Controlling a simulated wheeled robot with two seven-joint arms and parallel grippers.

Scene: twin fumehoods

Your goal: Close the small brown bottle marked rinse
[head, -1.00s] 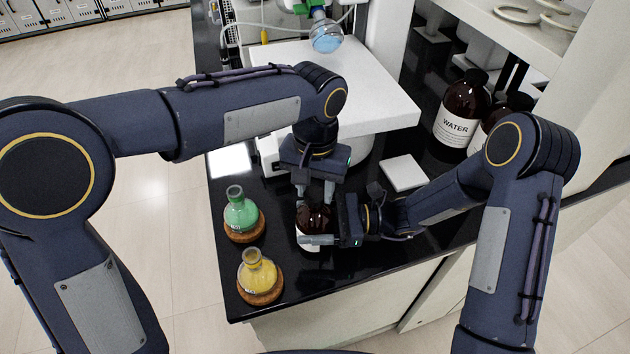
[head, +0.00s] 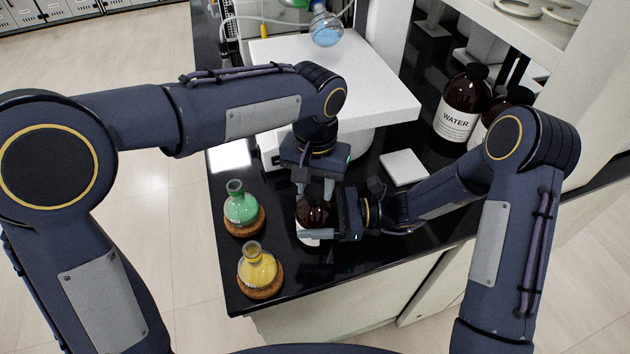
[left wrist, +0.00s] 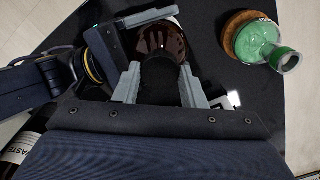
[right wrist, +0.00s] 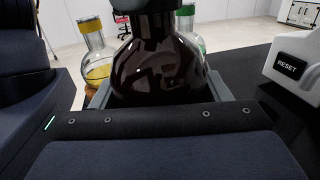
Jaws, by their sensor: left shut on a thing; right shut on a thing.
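The small brown bottle (head: 316,214) stands on the black bench, with part of its white label showing; the word on it is not readable. My right gripper (head: 318,234) is shut around the bottle's body from the right, and the brown glass fills the right wrist view (right wrist: 155,65). My left gripper (head: 314,190) points down from above and is shut on the black cap (left wrist: 160,88) at the bottle's neck.
A green flask (head: 241,208) and a yellow flask (head: 257,268) stand on cork rings left of the bottle. A white box with a RESET label (right wrist: 293,62) is close by. A large WATER bottle (head: 461,108) stands at the back right. A white pad (head: 404,167) lies behind my right gripper.

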